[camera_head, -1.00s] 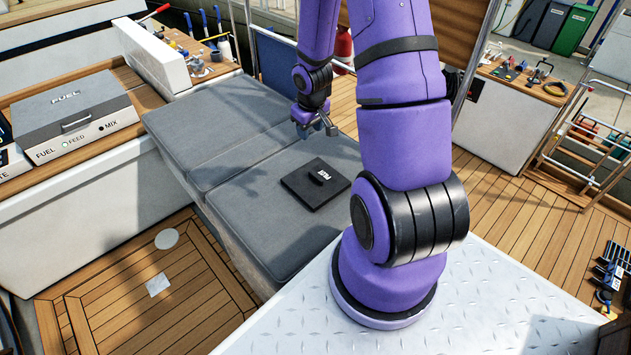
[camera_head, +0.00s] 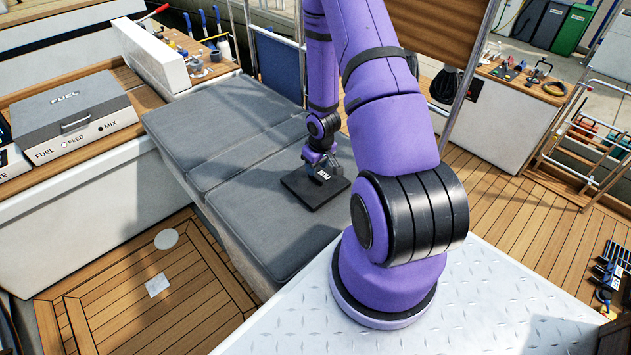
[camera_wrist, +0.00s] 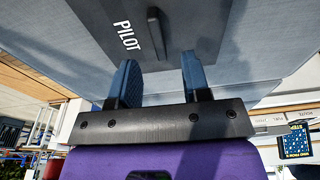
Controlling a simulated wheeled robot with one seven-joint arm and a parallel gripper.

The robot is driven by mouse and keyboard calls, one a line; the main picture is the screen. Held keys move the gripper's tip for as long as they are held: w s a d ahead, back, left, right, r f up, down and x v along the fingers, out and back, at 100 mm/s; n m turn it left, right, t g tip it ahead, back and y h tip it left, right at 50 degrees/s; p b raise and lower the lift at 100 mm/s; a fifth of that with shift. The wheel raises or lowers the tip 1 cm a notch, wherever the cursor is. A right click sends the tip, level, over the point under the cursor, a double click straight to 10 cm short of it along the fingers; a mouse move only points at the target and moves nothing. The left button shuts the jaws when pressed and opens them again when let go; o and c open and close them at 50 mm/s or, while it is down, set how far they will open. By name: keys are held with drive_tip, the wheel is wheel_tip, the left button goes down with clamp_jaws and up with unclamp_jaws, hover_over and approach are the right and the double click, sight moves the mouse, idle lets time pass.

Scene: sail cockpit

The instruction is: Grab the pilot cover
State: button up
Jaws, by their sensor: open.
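The pilot cover (camera_head: 304,192) is a flat dark square panel lying on the grey cushion. In the wrist view the cover (camera_wrist: 185,45) shows white lettering "PILOT" and a raised black bar handle (camera_wrist: 154,28). My gripper (camera_head: 322,172) is just above the cover in the head view and hides part of it. In the wrist view my gripper (camera_wrist: 160,70) has its two blue fingers apart with nothing between them. The handle lies just beyond the fingertips, roughly in line with the gap. Whether a fingertip touches the cover I cannot tell.
The grey cushioned bench (camera_head: 215,130) is otherwise clear around the cover. A grey fuel box (camera_head: 75,110) stands at the left. A shelf with tools (camera_head: 200,60) is at the back, and a wooden deck (camera_head: 150,280) lies below the bench.

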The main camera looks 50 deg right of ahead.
sight(315, 180)
drive_tip(key=shift+w+d+f, duration=0.1)
drive_tip(key=shift+w+f, duration=0.1)
drive_tip(key=shift+f, duration=1.1)
drive_tip(key=shift+w+d+f, duration=0.1)
drive_tip(key=shift+w+f, duration=0.05)
drive_tip(key=shift+f, duration=1.15)
drive_tip(key=shift+c, duration=0.4)
clamp_jaws()
